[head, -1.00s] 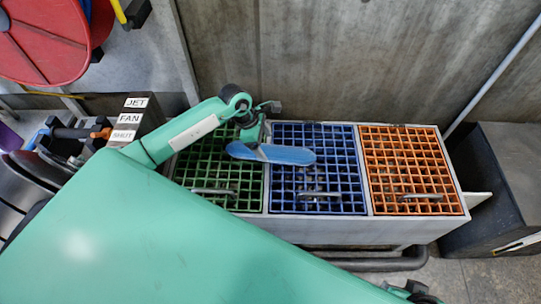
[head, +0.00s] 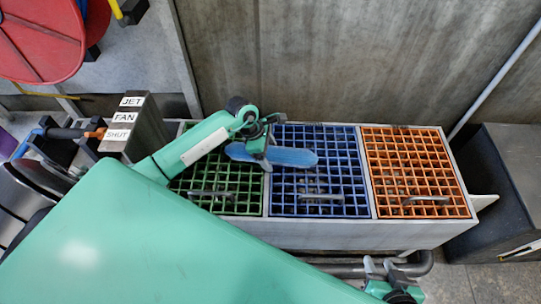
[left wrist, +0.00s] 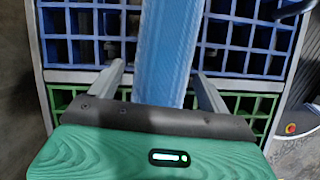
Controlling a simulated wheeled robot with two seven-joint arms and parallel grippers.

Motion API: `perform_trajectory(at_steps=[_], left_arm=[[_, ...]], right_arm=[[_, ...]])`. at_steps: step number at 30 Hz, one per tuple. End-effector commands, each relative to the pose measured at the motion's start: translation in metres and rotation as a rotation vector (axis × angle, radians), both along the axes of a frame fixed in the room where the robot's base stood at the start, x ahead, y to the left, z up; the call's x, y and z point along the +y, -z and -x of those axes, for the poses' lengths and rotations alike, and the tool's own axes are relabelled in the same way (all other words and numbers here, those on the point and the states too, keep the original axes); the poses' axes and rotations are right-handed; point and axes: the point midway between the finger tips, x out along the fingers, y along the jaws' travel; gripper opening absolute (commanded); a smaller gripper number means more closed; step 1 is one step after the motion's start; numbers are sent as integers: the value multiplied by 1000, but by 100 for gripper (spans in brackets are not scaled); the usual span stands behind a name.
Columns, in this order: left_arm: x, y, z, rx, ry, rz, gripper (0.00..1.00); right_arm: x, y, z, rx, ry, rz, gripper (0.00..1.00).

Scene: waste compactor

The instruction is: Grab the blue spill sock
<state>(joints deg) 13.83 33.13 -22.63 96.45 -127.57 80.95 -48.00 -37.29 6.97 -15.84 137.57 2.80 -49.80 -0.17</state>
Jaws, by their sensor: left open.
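The blue spill sock (head: 292,157) is a long rounded strip across the border of the green grate (head: 222,178) and the blue grate (head: 320,178). My left gripper (head: 263,155) is over the sock's left half in the head view. In the left wrist view the sock (left wrist: 166,50) runs between the two fingers of the left gripper (left wrist: 158,88), with gaps on both sides. The left gripper is open. Its body hides the sock's near end there. My right gripper (head: 380,266) is at the bottom right, its fingers apart and empty, away from the sock.
An orange grate (head: 415,165) is right of the blue one; each grate has a metal handle. A concrete wall (head: 340,60) stands behind the bin. A post labelled JET, FAN, SHUT (head: 128,118) is at left. A dark box (head: 510,170) stands at right.

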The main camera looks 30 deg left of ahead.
Motion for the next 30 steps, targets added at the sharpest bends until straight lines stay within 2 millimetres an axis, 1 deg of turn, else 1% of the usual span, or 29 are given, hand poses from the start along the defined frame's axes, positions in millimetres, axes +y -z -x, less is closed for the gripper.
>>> perform_trajectory(at_steps=[7,8,9,11,15,16,25,28,30], left_arm=[[0,0,0,0,0,0,80],[0,0,0,0,0,0,76],[0,0,0,0,0,0,68],[0,0,0,0,0,0,56],[0,0,0,0,0,0,29],[0,0,0,0,0,1,25],[0,-3,-1,-2,1,0,25],[0,-11,-1,-3,1,0,25],[1,-19,-1,-2,1,-1,25]], right_arm=[[1,0,0,-4,-1,-2,36],[1,0,0,-4,-1,-2,36],[1,0,0,-4,-1,-2,36],[1,0,0,-4,0,-2,36],[1,0,0,-4,0,-2,36],[1,0,0,-4,-1,-2,36],[0,-1,0,-1,-1,-1,36],[-1,0,1,10,-1,5,36],[-2,0,3,26,0,12,36]])
